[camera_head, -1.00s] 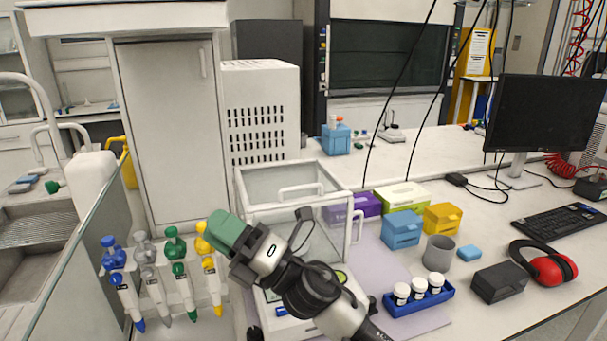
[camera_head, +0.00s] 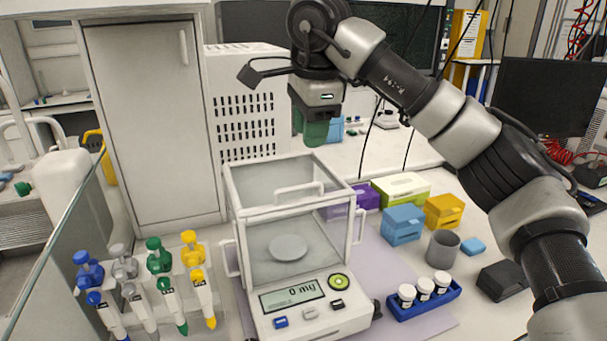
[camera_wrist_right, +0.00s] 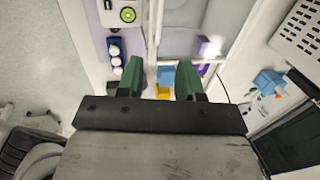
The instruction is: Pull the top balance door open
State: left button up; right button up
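The balance (camera_head: 318,318) stands on the bench, with a clear draft-shield box above its display, which reads 0 mg. The top balance door (camera_head: 262,180) is a glass panel in a white frame, and it looks closed. Its white handle (camera_head: 300,188) lies along the front part of the top. A round pan (camera_head: 288,247) shows inside. My right gripper (camera_head: 312,135) points down, above the balance top and apart from it. In the right wrist view its two green fingers (camera_wrist_right: 158,80) are spread with nothing held between them; part of the balance (camera_wrist_right: 130,14) shows beyond them. My left gripper is not in view.
A pipette stand (camera_head: 150,275) is left of the balance. To its right are a blue vial rack (camera_head: 425,303), a grey cup (camera_head: 443,248) and several coloured boxes (camera_head: 404,223). A white perforated cabinet (camera_head: 245,125) stands behind the balance.

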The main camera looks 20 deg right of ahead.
aim_at(306, 186)
jog(key=f, duration=0.3)
jog(key=w+f+p, duration=0.1)
jog(key=f, duration=0.3)
jog(key=w+f, duration=0.1)
jog(key=f, duration=0.2)
jog(key=shift+f, duration=0.2)
jog(key=shift+c, duration=0.4)
grip_shut()
